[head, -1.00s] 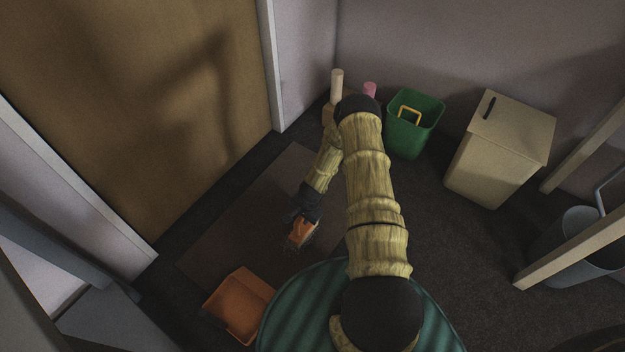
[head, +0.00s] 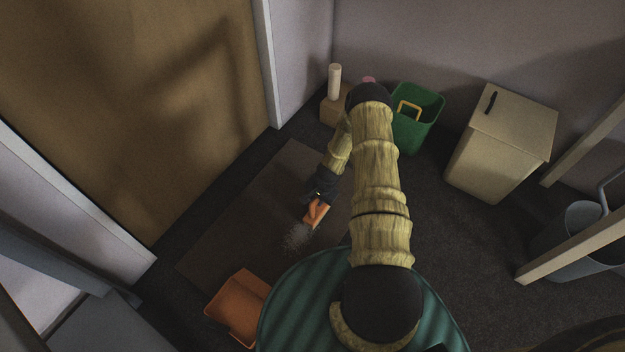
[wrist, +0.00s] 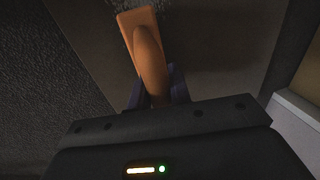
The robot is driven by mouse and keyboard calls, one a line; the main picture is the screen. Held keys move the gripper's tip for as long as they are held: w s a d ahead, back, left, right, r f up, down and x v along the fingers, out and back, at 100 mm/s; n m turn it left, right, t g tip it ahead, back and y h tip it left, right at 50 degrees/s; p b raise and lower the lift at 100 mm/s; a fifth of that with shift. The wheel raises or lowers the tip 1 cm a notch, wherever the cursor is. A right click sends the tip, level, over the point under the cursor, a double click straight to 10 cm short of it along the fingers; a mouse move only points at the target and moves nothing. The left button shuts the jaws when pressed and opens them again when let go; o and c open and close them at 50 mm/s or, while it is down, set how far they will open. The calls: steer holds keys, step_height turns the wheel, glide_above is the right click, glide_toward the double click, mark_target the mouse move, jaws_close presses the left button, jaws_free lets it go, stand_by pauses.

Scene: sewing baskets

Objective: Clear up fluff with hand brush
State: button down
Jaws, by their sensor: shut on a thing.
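My gripper (head: 318,196) is shut on an orange hand brush (head: 316,215), held low over the dark brown mat (head: 235,225). In the wrist view the brush (wrist: 150,55) points away from the gripper (wrist: 156,98), its handle between the fingers. A grey, wispy patch of fluff (head: 297,237) lies on the mat just below and left of the brush. An orange dustpan (head: 237,303) lies at the mat's near edge, apart from the brush. The brush's bristles are not clear in either view.
A green bin (head: 418,112) with a yellow handle stands behind my arm. A beige box-like cabinet (head: 505,135) and a grey bucket (head: 580,235) are at the right. A wooden block with a pale roll (head: 334,82) stands by the wall. A brown door (head: 130,110) borders the mat.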

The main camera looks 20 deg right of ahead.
step_height(320, 180, up, 5)
steer(key=shift+a+f+p, duration=0.1)
steer(key=shift+a+p, duration=0.05)
steer(key=shift+p, duration=0.5)
steer(key=shift+a+r+p, duration=0.1)
steer(key=shift+r+p, duration=0.55)
steer(key=shift+s+d+r+p, duration=0.1)
steer(key=shift+d+r+p, duration=0.05)
steer(key=shift+r+p, duration=0.4)
steer(key=shift+d+r+p, duration=0.1)
steer(key=shift+r+p, duration=0.25)
steer(key=shift+r, duration=0.25)
steer(key=shift+a+r+p, duration=0.15)
steer(key=shift+r+p, duration=0.25)
steer(key=shift+r, duration=0.1)
